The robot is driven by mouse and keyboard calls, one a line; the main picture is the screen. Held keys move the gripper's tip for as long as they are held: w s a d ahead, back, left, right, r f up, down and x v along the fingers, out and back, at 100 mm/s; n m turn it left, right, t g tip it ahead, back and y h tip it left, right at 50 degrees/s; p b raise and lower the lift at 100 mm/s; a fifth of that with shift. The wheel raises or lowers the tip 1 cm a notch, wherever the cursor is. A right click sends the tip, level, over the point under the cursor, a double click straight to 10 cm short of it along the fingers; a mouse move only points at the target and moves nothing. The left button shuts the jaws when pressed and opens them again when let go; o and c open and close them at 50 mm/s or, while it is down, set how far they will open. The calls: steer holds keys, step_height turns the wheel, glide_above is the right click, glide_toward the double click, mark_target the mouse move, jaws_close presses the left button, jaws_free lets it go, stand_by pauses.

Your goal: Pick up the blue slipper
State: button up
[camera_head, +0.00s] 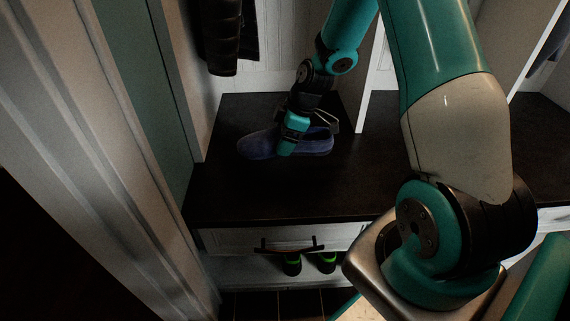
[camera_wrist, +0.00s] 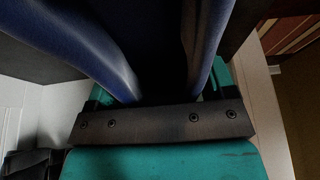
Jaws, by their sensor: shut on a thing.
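The blue slipper (camera_head: 258,143) is at the dark bench top in the head view, its toe pointing left. My gripper (camera_head: 292,143) is over the slipper's middle and shut on it, with the fingers partly hiding it. I cannot tell whether the slipper touches the bench. In the wrist view the slipper's blue side (camera_wrist: 85,45) fills the upper part, close against my gripper (camera_wrist: 160,105). The fingertips are mostly hidden there by the slipper.
The dark bench top (camera_head: 240,195) has free room in front of the slipper. A white divider (camera_head: 366,75) stands to the right and a dark garment (camera_head: 222,40) hangs behind. Below are a drawer (camera_head: 228,240) with a dark handle and green-and-black shoes (camera_head: 292,265).

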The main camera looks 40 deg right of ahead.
step_height(320, 180, down, 8)
steer(key=shift+r+b, duration=0.25)
steer(key=shift+b, duration=0.6)
steer(key=o, duration=1.1)
steer(key=p+v, duration=0.3)
steer(key=v, duration=0.9)
steer(key=shift+w+a, duration=0.1)
steer(key=shift+w, duration=0.05)
steer(key=s+a+r+m+g, duration=0.1)
steer(key=s+a+r, duration=0.5)
steer(key=a, duration=0.5)
steer(key=s+a+r+m, duration=0.1)
steer(key=s+a+r, duration=0.6)
steer(key=a+r, duration=0.2)
steer(key=shift+a+r+m+g+y, duration=0.3)
steer(key=shift+a+r+g, duration=0.1)
steer(key=shift+a, duration=0.75)
steer(key=shift+m+g, duration=0.4)
steer(key=shift+m, duration=0.3)
steer(key=s+a, duration=0.1)
steer(key=s, duration=0.1)
steer(key=s+a+r, duration=0.1)
steer(key=s, duration=0.2)
steer(key=s+a+r, duration=0.1)
steer(key=s, duration=0.2)
steer(key=shift+s+r, duration=0.15)
steer(key=shift+s, duration=0.05)
steer(key=shift+c, duration=1)
steer(key=shift+s, duration=0.35)
steer(key=c, duration=0.8)
